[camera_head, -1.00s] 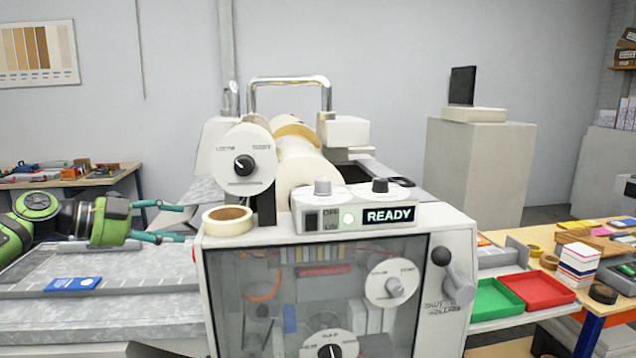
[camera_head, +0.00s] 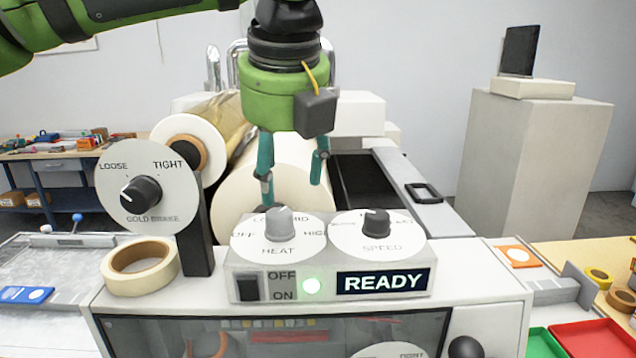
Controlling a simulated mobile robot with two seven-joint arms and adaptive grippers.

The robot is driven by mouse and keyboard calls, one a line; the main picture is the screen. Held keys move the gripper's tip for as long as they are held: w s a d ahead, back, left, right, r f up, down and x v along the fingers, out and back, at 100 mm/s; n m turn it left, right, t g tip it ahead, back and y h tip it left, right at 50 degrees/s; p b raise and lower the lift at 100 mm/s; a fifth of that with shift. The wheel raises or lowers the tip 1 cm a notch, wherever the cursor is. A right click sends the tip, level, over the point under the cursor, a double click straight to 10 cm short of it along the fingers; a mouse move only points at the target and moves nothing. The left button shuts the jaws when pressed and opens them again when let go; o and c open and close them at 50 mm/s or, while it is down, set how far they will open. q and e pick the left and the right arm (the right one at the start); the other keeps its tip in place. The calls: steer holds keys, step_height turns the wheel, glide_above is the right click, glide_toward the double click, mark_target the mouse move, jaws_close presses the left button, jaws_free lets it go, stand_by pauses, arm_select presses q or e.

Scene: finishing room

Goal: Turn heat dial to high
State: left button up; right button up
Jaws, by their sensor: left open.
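The heat dial is a white disc marked HEAT with a light grey knob (camera_head: 279,222) on top of the control box (camera_head: 300,278). Its marks include OFF, MID and HIGH; the knob's pointing direction is hard to tell. My left gripper (camera_head: 292,182) comes down from above, fingers pointing down and spread open. It is empty, above and behind the heat knob, with no contact that I can see. The speed dial with a black knob (camera_head: 376,221) is just right of the heat dial. My right gripper is out of view.
A green light (camera_head: 312,286), a READY display (camera_head: 383,282) and an OFF/ON switch (camera_head: 249,288) are on the box front. The gold brake dial (camera_head: 148,188) stands upright at left, above a tape roll (camera_head: 140,266). White rollers (camera_head: 240,192) lie behind.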

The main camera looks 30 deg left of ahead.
mark_target(280, 213)
arm_select(q)
steer(key=shift+s+a+f, duration=0.15)
steer(key=shift+s+f, duration=0.2)
steer(key=shift+f, duration=0.25)
steer(key=shift+s+a+f, duration=0.1)
steer(key=shift+s+f, duration=0.2)
steer(key=shift+f, duration=0.3)
steer(key=p+x, duration=0.1)
steer(key=x, duration=0.1)
steer(key=shift+w+a+f, duration=0.15)
steer(key=shift+w+f, duration=0.05)
steer(key=shift+w+a+f, duration=0.1)
steer(key=shift+w+f, duration=0.4)
steer(key=shift+f, duration=0.2)
steer(key=shift+s, duration=0.15)
steer(key=shift+r, duration=0.1)
steer(key=c, duration=1.1)
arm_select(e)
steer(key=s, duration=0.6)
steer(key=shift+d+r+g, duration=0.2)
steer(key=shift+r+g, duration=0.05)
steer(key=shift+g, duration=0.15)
